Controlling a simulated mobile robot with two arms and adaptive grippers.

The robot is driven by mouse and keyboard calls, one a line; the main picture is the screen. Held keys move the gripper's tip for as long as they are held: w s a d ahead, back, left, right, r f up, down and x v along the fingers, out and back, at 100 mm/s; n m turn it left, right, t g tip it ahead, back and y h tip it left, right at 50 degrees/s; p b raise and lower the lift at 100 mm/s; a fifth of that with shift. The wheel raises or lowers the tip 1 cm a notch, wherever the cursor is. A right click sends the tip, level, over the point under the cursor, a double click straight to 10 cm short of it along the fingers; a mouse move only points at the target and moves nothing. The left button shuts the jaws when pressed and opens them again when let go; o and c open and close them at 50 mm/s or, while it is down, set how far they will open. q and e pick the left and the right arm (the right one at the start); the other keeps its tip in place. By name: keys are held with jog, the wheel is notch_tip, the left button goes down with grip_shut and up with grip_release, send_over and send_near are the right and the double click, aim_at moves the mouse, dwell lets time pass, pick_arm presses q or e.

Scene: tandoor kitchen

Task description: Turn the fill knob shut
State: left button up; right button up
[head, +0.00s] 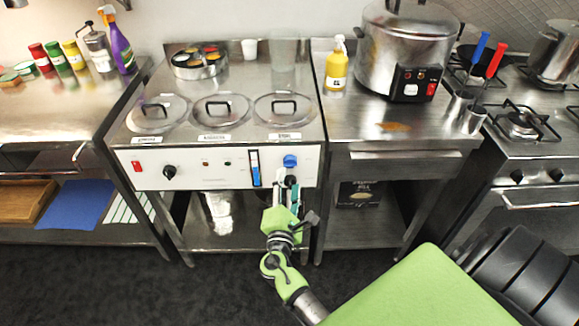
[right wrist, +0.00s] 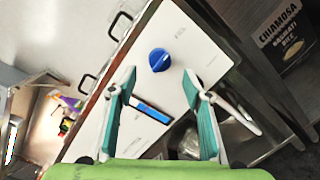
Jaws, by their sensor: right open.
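The blue fill knob (head: 290,161) is at the right end of the white front panel (head: 220,180) of the steel unit. In the right wrist view the knob (right wrist: 159,60) shows as a round blue cap with a ridge, beside small lettering on the white panel. My right gripper (head: 288,182) is just below and in front of the knob. In the right wrist view my right gripper (right wrist: 159,75) is open, with its teal fingers spread to either side of the knob and nothing between them. I cannot tell whether they touch the panel. My left gripper is not in view.
A blue level gauge (head: 255,169) sits left of the fill knob. A black knob (head: 169,172) and a red switch (head: 137,167) are farther left. Lidded wells (head: 222,110) are on top. A steel cooker (head: 400,50) stands on the counter to the right.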

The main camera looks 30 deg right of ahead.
aim_at(290, 166)
jog(key=x, duration=0.6)
jog(key=shift+w+d+p, duration=0.1)
jog(key=shift+w+p, duration=0.1)
jog(key=shift+p, duration=0.1)
jog(key=c, duration=1.1)
